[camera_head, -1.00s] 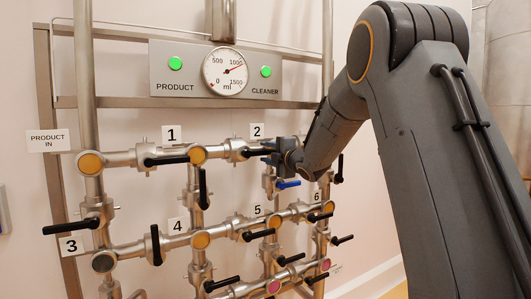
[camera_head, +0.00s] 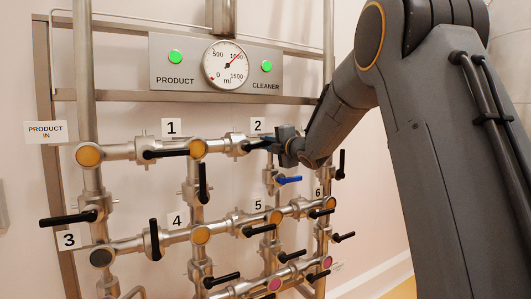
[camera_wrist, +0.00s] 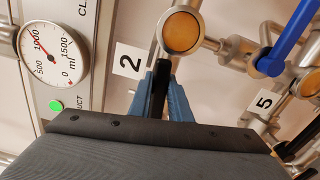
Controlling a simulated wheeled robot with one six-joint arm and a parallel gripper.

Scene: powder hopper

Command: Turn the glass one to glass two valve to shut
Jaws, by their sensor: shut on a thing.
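The glass one to glass two valve (camera_head: 235,143) sits on the top pipe between glass one (camera_head: 198,148), an orange disc near label 1, and glass two. Glass two shows as an orange disc in the wrist view (camera_wrist: 181,31), close to label 2; my gripper hides it in the head view. The valve's black handle (camera_wrist: 161,82) lies roughly along the pipe. My gripper (camera_wrist: 161,92), with blue fingers, is shut on this handle, one finger on each side.
A blue handle (camera_head: 289,180) is just below my gripper. Several other black-handled valves, including one by label 5 (camera_head: 258,205), crowd the pipe rack. A gauge panel (camera_head: 190,82) with two green lights is above.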

